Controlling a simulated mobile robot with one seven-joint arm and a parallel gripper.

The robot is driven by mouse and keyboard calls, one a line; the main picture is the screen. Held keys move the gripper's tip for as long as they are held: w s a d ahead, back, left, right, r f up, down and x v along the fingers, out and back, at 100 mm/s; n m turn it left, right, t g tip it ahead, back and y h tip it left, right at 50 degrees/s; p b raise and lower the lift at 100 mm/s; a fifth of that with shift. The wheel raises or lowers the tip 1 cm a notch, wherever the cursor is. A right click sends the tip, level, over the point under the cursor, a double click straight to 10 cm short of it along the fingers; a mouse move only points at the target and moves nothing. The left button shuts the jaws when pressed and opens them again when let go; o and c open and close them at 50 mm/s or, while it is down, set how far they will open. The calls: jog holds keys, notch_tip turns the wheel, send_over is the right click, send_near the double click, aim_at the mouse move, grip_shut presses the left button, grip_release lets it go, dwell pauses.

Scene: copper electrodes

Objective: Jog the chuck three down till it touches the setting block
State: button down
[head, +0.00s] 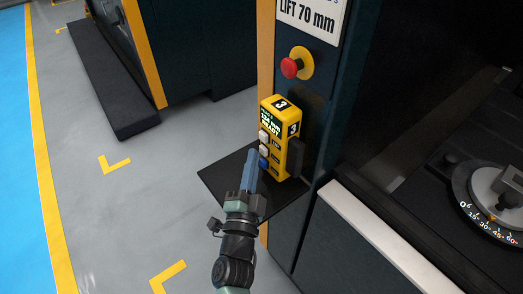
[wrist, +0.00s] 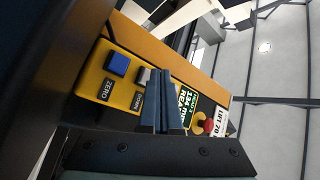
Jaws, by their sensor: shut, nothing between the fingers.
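A yellow control box (head: 283,140) marked 3 stands on a dark shelf on the machine's post. It has a small dark display with green text, white buttons and a blue button (head: 263,162). In the wrist view the box (wrist: 95,80) shows the blue button (wrist: 117,64) labelled ZERO and a white button (wrist: 143,76) by a DOWN label. My gripper (head: 252,154) is shut and empty, with its tips close to the button column. In the wrist view my gripper (wrist: 165,80) covers part of the panel; contact cannot be told. The chuck and setting block are not clearly seen.
A red emergency stop (head: 291,67) is above the box, under a LIFT 70 mm sign (head: 312,17). The dark shelf (head: 222,178) juts out below. A round dial (head: 490,195) lies in the machine at right. Grey floor at left is open.

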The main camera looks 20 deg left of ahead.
jog(key=shift+w+d+b, duration=0.3)
jog(key=shift+w+b, duration=0.1)
jog(key=shift+w, duration=0.05)
dwell(1.3)
jog(key=shift+s, duration=0.1)
dwell(5.5)
jog(key=shift+s+a+p, duration=0.6)
jog(key=shift+s+p, duration=0.1)
jog(key=shift+p, duration=0.05)
